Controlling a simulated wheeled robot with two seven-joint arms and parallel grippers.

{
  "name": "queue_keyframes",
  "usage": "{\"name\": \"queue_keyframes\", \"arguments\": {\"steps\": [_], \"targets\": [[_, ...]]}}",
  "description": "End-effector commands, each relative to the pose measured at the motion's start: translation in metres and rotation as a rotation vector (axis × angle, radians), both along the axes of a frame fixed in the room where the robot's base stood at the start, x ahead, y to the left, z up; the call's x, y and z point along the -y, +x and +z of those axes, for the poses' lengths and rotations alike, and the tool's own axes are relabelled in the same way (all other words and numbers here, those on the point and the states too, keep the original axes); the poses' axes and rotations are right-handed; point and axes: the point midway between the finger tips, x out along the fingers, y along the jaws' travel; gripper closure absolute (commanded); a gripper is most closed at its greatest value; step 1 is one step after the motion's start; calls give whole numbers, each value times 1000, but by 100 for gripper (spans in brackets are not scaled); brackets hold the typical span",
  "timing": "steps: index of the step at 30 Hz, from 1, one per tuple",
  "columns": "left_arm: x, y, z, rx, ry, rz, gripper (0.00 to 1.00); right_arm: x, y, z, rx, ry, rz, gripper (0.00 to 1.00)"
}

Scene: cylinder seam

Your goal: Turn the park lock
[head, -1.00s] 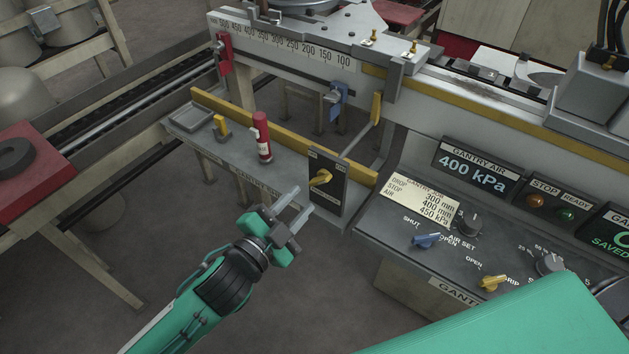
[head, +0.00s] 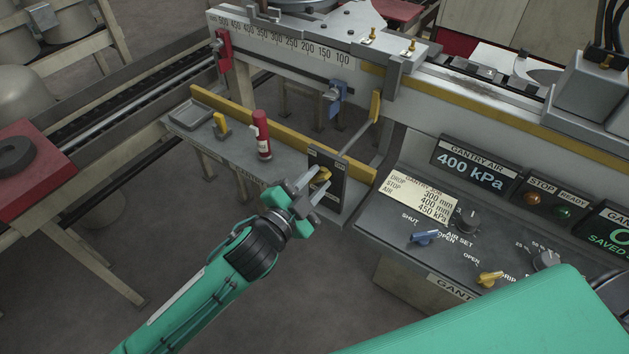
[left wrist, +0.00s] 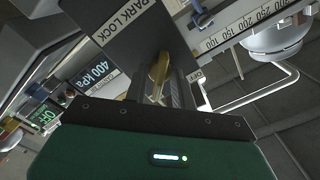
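The park lock is a black upright panel (head: 341,168) with a yellow knob (head: 322,173), standing at the right end of the grey shelf. In the left wrist view its PARK LOCK label (left wrist: 105,38) and yellow knob (left wrist: 159,72) show close ahead. My left gripper (head: 322,180) is open, its two fingers pointing at the panel with the knob between or just ahead of them. Whether the fingers touch the knob I cannot tell. My right gripper is not in view.
A red cylinder (head: 262,136) and a small yellow clamp (head: 221,127) stand on the shelf left of the panel. A yellow rail (head: 285,140) runs behind it. The control console (head: 440,215) lies to the right, its display reading 400 kPa.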

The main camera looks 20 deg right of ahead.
Motion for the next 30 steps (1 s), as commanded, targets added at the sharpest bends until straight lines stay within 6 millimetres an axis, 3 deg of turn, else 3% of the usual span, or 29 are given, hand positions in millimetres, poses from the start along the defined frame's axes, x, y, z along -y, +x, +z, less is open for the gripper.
{"name": "queue_keyframes", "arguments": {"steps": [10, 15, 18, 30], "targets": [[1, -1, 1, -51, -38, -1, 100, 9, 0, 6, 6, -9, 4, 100], [1, -1, 2, -133, -102, 0, 100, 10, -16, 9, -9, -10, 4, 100], [1, -1, 2, -196, -150, 0, 100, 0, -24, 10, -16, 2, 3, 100], [1, -1, 2, -441, -342, 1, 100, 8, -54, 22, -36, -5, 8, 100]]}}
